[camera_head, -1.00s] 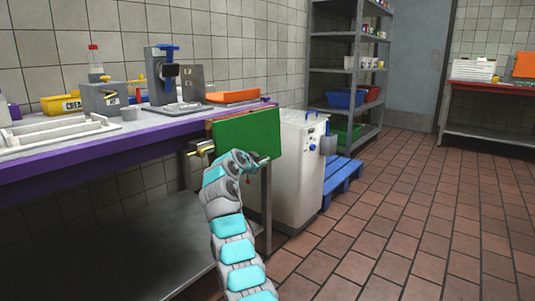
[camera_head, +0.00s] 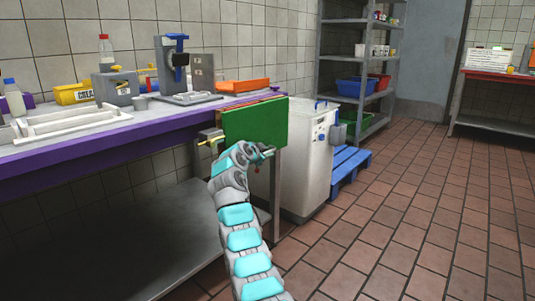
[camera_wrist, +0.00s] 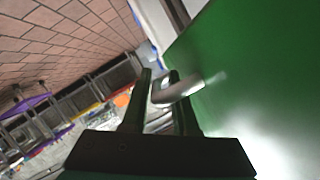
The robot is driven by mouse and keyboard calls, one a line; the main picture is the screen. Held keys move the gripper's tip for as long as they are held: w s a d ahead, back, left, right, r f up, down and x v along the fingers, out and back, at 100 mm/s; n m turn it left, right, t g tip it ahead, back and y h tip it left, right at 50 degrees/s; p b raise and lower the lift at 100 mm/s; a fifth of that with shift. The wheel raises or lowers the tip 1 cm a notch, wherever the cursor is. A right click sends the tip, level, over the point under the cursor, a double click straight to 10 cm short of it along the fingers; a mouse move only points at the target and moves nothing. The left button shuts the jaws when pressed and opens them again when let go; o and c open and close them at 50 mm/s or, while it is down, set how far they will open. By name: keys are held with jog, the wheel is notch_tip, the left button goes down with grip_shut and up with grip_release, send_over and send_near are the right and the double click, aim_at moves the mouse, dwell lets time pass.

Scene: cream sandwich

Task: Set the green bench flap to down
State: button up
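The green bench flap (camera_head: 255,122) is a flat panel at the right end of the purple-edged bench. Its broad face stands close to vertical, with its top edge near the height of the bench top. In the wrist view the flap (camera_wrist: 260,75) fills the right side, and a grey bent handle (camera_wrist: 200,86) sticks out from it. My gripper (camera_head: 268,152) is at the lower right part of the flap. In the wrist view my gripper (camera_wrist: 160,85) has the handle between its two dark fingers, and it looks shut on it. The exact contact is partly hidden.
The bench (camera_head: 120,138) holds trays, bottles and a dispenser. A white appliance (camera_head: 308,165) stands right behind the flap, with a blue pallet (camera_head: 350,165) beside it. The tiled floor (camera_head: 430,215) to the right is clear.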

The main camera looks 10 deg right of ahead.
jog(key=shift+s+a+r, duration=0.25)
jog(key=shift+s+a, duration=0.15)
jog(key=b+v, duration=0.2)
jog(key=v, duration=0.4)
jog(key=shift+s+a, duration=0.15)
jog(key=shift+s, duration=0.1)
